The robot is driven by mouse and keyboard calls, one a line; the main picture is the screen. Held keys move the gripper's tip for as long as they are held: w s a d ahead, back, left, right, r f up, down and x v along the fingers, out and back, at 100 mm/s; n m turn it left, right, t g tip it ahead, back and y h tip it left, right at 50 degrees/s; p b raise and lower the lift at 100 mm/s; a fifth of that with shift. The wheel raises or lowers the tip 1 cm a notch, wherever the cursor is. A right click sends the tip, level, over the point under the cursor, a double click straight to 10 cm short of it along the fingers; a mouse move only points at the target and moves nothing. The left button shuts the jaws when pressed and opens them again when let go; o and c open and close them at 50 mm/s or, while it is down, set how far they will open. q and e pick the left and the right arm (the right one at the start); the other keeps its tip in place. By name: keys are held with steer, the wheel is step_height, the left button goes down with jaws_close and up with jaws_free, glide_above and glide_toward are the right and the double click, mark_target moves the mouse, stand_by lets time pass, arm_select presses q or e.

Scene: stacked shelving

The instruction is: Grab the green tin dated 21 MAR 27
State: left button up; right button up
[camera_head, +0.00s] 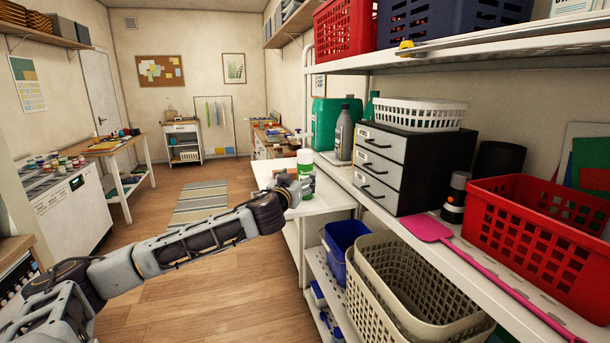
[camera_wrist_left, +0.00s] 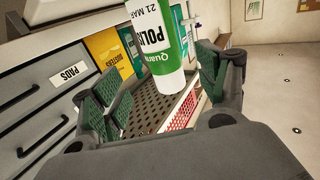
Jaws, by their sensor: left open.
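A green and white tin (camera_head: 306,163) stands upright on a white surface at the end of the shelving in the head view. In the left wrist view the tin (camera_wrist_left: 155,48) shows tilted, with "POLIS" and "21 MAR" readable; the rest of the date is cut off. My left gripper (camera_head: 292,188) is right beside the tin in the head view. In the left wrist view its two green-padded fingers (camera_wrist_left: 160,82) are spread wide, with the tin in the gap between them. My right gripper is in neither view.
Grey drawers (camera_head: 384,162) and a green canister (camera_head: 327,128) stand on the shelf to the right. A red basket (camera_head: 540,240) and pink swatter (camera_head: 429,228) lie nearer. Beige baskets (camera_head: 408,290) sit below. The wooden floor (camera_head: 225,285) is clear.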

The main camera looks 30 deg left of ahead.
mark_target(303, 172)
arm_select(q)
steer(key=shift+x, duration=1.4)
steer(key=shift+w+a+p, duration=0.1)
steer(key=shift+w+p, duration=0.3)
steer(key=shift+w, duration=0.2)
steer(key=shift+w+a, duration=0.1)
steer(key=shift+w, duration=0.05)
steer(key=shift+a+p+x, duration=0.2)
steer(key=shift+p+x, duration=0.35)
steer(key=shift+x, duration=1.7)
steer(key=shift+w+f, duration=0.2)
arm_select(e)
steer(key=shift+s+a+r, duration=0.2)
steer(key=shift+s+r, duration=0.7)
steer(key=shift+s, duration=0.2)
arm_select(q)
steer(key=c, duration=1.3)
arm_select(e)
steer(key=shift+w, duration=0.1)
